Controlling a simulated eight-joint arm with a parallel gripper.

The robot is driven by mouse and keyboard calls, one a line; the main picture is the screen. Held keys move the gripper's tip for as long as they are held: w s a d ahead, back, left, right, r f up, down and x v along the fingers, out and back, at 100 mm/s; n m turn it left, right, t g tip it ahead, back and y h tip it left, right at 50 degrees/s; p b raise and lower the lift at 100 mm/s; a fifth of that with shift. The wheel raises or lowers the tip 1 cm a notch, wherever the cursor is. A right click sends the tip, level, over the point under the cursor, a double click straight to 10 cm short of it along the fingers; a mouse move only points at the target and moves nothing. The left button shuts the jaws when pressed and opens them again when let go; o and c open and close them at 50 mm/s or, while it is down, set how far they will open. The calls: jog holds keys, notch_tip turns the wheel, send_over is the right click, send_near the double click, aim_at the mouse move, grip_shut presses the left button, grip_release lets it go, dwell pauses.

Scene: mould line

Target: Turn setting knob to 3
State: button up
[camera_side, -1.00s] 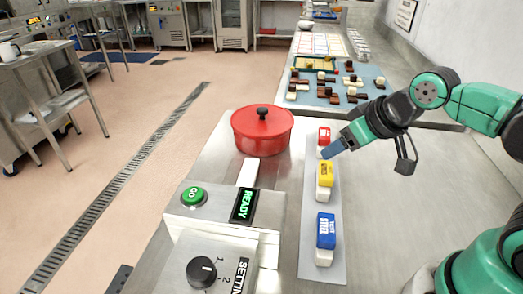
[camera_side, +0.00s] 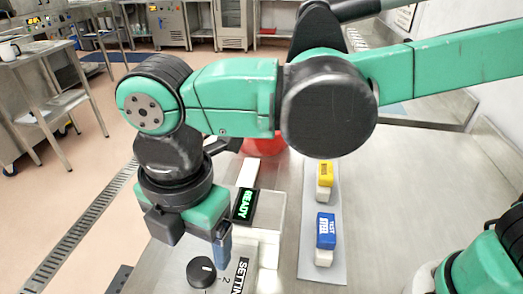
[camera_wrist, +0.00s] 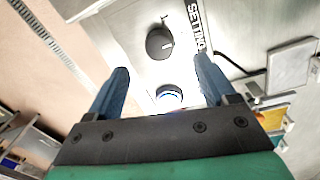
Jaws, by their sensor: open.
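The black setting knob (camera_side: 201,271) is on the metal panel at the bottom of the side view, with a white mark on its face. A "2" shows to its right beside the SETTING label (camera_side: 241,276); I cannot read which number the mark points at. My gripper (camera_side: 222,248) points down close above the knob, its near finger just up and right of it. In the wrist view the knob (camera_wrist: 160,43) lies beyond the open, empty fingertips (camera_wrist: 162,74), roughly centred between them and apart from both.
The READY display (camera_side: 243,205) stands behind the panel. A grey strip (camera_side: 309,262) to the right bears a blue block (camera_side: 326,230) and a yellow block (camera_side: 325,173). The red pot (camera_side: 265,146) is mostly hidden behind my arm.

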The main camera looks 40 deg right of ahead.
aim_at(199, 269)
jog(key=shift+a+f, duration=0.15)
jog(key=shift+f, duration=0.15)
jog(key=shift+w+f, duration=0.1)
jog(key=shift+f, duration=2.4)
jog(key=shift+c, duration=0.2)
grip_shut()
